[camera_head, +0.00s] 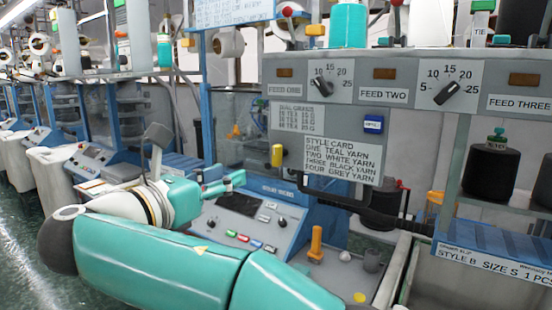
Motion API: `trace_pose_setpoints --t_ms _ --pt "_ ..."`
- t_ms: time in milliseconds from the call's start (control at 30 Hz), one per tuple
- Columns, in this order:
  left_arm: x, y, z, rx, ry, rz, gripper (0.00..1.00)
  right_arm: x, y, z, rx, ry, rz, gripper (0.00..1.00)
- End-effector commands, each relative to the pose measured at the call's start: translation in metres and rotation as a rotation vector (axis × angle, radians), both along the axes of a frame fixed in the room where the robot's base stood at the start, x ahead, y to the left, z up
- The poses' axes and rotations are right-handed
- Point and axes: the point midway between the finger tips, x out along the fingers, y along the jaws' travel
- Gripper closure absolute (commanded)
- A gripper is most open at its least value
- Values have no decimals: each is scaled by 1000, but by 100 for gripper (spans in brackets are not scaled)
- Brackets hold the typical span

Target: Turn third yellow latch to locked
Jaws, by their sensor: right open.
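Several small yellow or orange parts show, and I cannot tell which is the third latch. One yellow piece (277,155) is upright on the left of the grey panel (408,110). An orange-yellow piece (434,197) is at the right, beside the yarn cone bay. A yellow-orange handle (316,242) stands upright on the machine's lower deck. Another yellow piece (315,30) is on top of the panel. My right gripper (226,184), teal, is open and empty in front of the blue control console, left of and apart from these pieces. My left gripper is out of view.
The control console (240,222) has a dark screen, knobs and coloured buttons. A dark bar (375,217) runs below the style card (341,160). Black yarn cones (490,173) stand at the right. A row of machines and white bins (58,190) recedes at the left.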

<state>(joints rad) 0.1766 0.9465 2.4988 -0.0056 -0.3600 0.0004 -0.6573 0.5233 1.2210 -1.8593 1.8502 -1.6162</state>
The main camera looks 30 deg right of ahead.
Motion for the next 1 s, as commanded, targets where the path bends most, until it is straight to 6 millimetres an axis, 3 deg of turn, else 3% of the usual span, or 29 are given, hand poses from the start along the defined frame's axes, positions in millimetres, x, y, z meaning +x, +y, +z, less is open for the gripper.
trace_pose_setpoints --t_ms 267,700,1000 --pt "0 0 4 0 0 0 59 14 -37 1 0 1 -8 58" --pt "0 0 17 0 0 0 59 50 -123 1 1 1 -7 58" --pt "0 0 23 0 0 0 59 62 -151 0 1 1 -4 58"
